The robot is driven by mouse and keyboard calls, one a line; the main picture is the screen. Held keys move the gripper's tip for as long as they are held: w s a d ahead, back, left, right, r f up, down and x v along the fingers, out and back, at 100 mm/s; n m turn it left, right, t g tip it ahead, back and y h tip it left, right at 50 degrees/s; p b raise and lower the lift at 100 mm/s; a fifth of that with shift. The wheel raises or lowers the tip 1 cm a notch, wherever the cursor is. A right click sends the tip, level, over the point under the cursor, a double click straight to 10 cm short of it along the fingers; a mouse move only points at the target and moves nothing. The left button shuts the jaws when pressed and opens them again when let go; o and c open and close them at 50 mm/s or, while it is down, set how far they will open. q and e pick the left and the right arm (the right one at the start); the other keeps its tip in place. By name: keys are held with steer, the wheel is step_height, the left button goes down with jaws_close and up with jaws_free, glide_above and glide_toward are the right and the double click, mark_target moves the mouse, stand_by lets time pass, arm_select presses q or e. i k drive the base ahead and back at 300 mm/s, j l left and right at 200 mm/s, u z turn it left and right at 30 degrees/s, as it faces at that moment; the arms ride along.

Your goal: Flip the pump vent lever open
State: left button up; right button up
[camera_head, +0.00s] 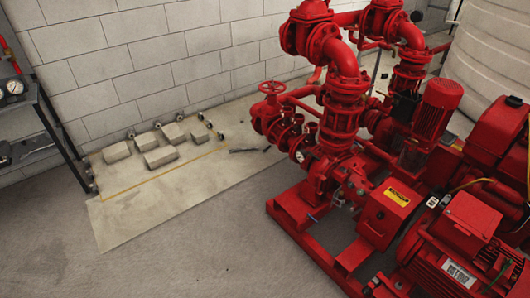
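The red fire pump (328,180) stands on a red base frame right of centre, below tall red pipework. Small fittings sit on and beside its casing, including a small bluish piece (312,217) low at its front left. I cannot tell at this size which fitting is the vent lever, or its position. Neither of my grippers is in view.
A red handwheel valve (272,88) stands left of the pump. Red motors (452,238) fill the lower right. Several pale blocks (161,156) lie on a board (140,215) by the wall. A dark shelf (35,125) is at left. The grey floor at lower left is clear.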

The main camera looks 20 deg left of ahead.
mark_target(310, 153)
steer(key=u, duration=0.15)
steer(key=i+j+z, duration=0.1)
steer(key=z, duration=0.7)
steer(key=i+j+z, duration=0.15)
steer(key=j+z, duration=0.15)
steer(key=i+j+z, duration=0.15)
steer(key=j+z, duration=0.15)
steer(key=j, duration=0.25)
steer(key=i+j+z, duration=0.1)
steer(key=j+z, duration=0.2)
steer(key=j, duration=0.55)
steer(key=i+j, duration=0.1)
steer(key=j, duration=0.5)
